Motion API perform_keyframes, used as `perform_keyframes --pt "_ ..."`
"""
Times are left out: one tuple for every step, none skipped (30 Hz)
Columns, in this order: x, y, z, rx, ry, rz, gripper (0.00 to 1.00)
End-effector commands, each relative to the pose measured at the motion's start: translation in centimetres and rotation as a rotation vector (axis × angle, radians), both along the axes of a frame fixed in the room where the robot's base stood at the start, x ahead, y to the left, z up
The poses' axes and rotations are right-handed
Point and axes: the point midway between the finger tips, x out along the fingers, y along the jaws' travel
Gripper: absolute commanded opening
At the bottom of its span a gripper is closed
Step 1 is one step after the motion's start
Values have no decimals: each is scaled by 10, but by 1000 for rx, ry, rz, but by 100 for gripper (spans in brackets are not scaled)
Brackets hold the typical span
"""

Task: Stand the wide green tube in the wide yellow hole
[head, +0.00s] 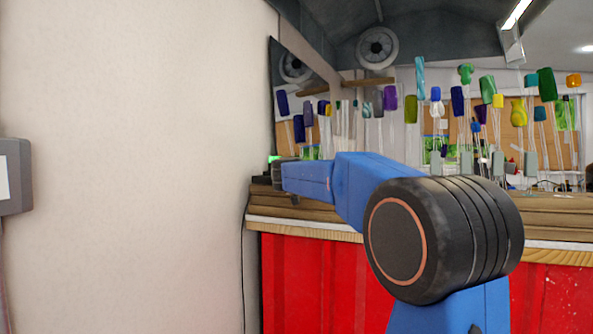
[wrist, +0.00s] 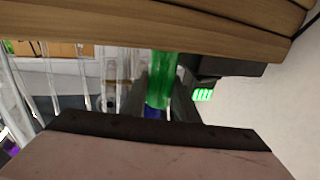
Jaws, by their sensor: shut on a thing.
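The wide green tube (wrist: 160,82) shows in the wrist view as a bright, see-through green cylinder between the two dark fingers. My gripper (wrist: 163,92) is shut on it. The wide yellow hole is not seen in either view.
The wooden counter (head: 400,218) has a red front (head: 320,285). A black device with a green lit display (wrist: 203,95) is close beside my gripper. Clear rods with coloured glass tops (head: 457,100) stand along the back. A pale wall (head: 130,180) bounds the left.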

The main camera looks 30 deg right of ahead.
Motion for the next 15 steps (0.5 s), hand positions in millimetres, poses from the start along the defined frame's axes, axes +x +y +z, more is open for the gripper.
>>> perform_keyframes --pt "0 0 -1 0 0 0 4" --pt "0 0 -1 0 0 0 4" --pt "0 0 -2 0 0 0 4" --pt "0 0 -3 0 0 0 4" --pt "0 0 -3 0 0 0 4" --pt "0 0 -4 0 0 0 4" --pt "0 0 -4 0 0 0 4" --pt "0 0 -5 0 0 0 4" --pt "0 0 -5 0 0 0 4" --pt "0 0 -5 0 0 0 4" --pt "0 0 -6 0 0 0 4" --pt "0 0 -6 -1 -1 0 32" --pt "0 0 -6 -1 -1 0 35" --pt "0 0 -6 -1 -1 0 35" --pt "0 0 -6 0 0 0 35"
